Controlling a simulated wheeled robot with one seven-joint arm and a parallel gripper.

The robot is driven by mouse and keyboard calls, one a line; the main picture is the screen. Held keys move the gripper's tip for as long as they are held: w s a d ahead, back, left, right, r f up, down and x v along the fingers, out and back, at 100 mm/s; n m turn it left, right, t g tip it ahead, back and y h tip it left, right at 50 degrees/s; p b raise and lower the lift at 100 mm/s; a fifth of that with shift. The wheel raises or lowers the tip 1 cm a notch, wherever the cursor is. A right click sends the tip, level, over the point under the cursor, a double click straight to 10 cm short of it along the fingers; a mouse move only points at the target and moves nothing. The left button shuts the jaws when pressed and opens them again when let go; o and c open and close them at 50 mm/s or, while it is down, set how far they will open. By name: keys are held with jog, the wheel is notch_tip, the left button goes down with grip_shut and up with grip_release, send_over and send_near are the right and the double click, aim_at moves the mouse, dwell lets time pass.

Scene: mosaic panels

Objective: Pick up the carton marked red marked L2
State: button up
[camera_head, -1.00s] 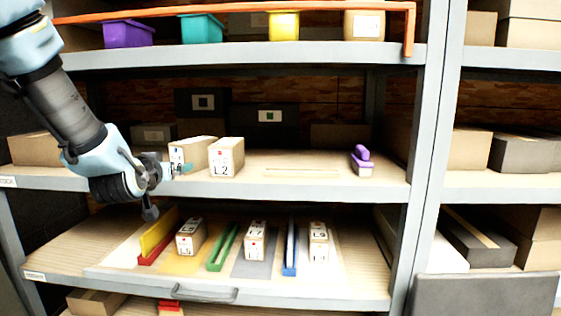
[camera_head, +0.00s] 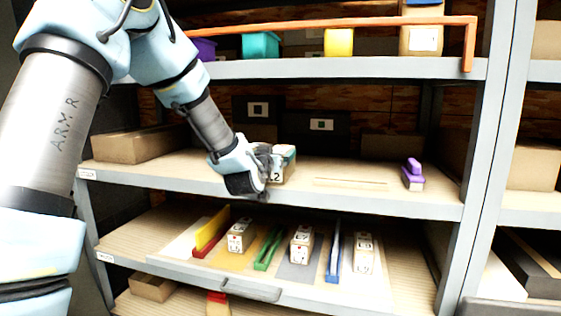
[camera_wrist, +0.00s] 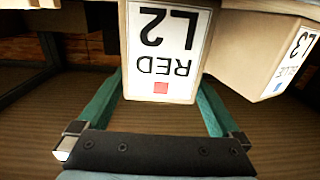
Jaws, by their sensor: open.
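The carton marked L2 RED (camera_wrist: 165,50) has a white label with a red square and shows upside down in the wrist view. In the head view the carton (camera_head: 277,178) stands on the middle shelf, mostly hidden behind my gripper (camera_head: 270,165). My gripper (camera_wrist: 162,88) is open, with one teal finger at each side of the carton's labelled face. I cannot tell whether either finger touches it. The carton marked L3 BLUE (camera_wrist: 290,62) stands just to the right in the wrist view, close to the right finger.
A purple-handled object (camera_head: 413,174) sits at the right of the middle shelf (camera_head: 340,190). Several small labelled cartons, such as the L7 one (camera_head: 302,243), stand between coloured dividers on the shelf below. An orange rail (camera_head: 350,22) crosses the upper shelf.

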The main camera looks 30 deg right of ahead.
aim_at(280, 149)
jog(key=p+x, duration=0.1)
jog(key=x, duration=0.3)
jog(key=shift+p, duration=0.4)
grip_shut()
dwell(0.6)
